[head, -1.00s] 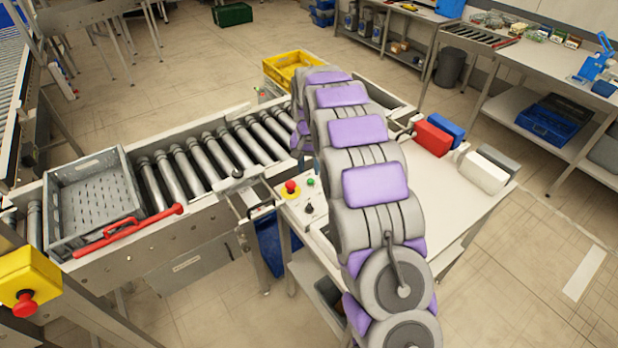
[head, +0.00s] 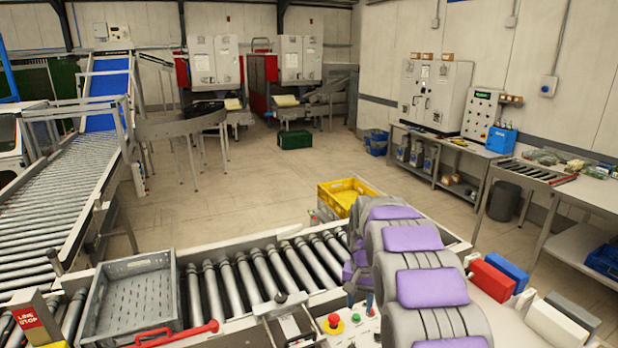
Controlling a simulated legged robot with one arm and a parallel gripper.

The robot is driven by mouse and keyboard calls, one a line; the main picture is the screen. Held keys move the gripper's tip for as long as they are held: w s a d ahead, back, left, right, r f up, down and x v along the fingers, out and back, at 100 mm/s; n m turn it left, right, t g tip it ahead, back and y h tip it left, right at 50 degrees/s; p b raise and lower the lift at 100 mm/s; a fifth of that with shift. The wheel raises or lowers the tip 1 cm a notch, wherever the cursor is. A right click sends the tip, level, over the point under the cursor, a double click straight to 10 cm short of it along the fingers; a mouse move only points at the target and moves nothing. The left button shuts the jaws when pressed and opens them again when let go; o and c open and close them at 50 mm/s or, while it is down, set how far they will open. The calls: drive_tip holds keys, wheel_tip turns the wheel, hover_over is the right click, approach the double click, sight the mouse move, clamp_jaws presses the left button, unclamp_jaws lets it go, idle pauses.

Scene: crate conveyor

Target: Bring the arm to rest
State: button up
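My arm, grey with purple pads, rises from the bottom right of the head view and reaches forward over the right end of the roller conveyor (head: 240,283). Its far end is hidden behind its own links, so my gripper's fingers cannot be made out. I cannot see whether it holds anything.
A grey crate (head: 88,308) sits on the rollers at left, with a red bar (head: 180,335) in front. A yellow crate (head: 325,200) stands beyond the conveyor. Red (head: 497,280) and blue (head: 510,268) blocks lie right of my arm. The floor behind is largely clear.

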drive_tip(key=s+r+n+b, duration=0.1)
drive_tip(key=s+r, duration=0.2)
drive_tip(key=s, duration=0.8)
drive_tip(key=s+r+n+b, duration=0.1)
drive_tip(key=s+r+b, duration=0.15)
drive_tip(key=s, duration=0.85)
drive_tip(key=s+f+n, duration=0.1)
drive_tip(key=s+f, duration=0.1)
drive_tip(key=s, duration=0.9)
drive_tip(key=s+f+n+g+b, duration=0.1)
drive_tip(key=s+f, duration=0.1)
drive_tip(key=s, duration=0.9)
drive_tip(key=shift+s+a+f+g, duration=0.3)
drive_tip(key=shift+s+f, duration=0.05)
drive_tip(key=shift+s, duration=0.05)
